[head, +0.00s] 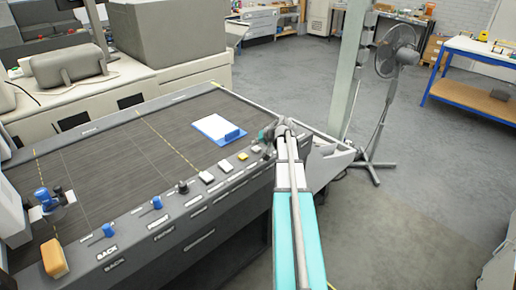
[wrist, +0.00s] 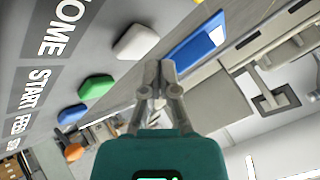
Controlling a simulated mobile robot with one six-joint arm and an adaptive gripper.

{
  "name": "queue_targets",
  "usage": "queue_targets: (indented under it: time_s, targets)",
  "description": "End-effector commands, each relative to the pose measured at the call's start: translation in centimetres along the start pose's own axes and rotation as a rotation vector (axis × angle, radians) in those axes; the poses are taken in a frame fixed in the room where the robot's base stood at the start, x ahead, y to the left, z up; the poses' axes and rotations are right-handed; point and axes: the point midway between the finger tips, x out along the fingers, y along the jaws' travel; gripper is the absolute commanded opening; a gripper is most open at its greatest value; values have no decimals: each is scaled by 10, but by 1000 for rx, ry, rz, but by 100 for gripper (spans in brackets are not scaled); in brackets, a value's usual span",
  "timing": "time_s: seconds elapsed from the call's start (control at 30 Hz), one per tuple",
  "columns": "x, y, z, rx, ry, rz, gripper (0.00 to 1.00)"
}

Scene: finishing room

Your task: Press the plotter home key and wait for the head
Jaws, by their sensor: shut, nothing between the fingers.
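The plotter (head: 110,145) has a dark ribbed bed and a grey front panel with a row of keys and knobs. In the wrist view a white key (wrist: 135,42) sits beside the HOME label (wrist: 68,18). A green key (wrist: 95,87) is by START and a blue key (wrist: 72,114) by FEED. My gripper (wrist: 160,72) is shut and empty, its tips close beside the white key in the picture; I cannot tell if they touch anything. In the head view my gripper (head: 270,132) is over the panel's far right end, hiding keys there. A blue-topped fitting (head: 43,198), possibly the plotter head, is at the bed's left.
A blue board with white paper (head: 215,128) lies on the bed near my gripper. An orange-brown block (head: 54,258) sits at the panel's left end. A grey post (head: 350,75) and a fan (head: 393,60) stand right of the plotter.

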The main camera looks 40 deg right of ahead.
Motion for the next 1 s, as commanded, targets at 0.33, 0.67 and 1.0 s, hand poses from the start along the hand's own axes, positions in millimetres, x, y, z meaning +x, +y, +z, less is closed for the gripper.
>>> queue_targets:
  time_s: [0.33,0.67,1.0]
  targets:
    - [0,0,0,0,0,0,0]
    - [1,1,1,0,0,0,0]
    - [6,5,5,0,0,0,0]
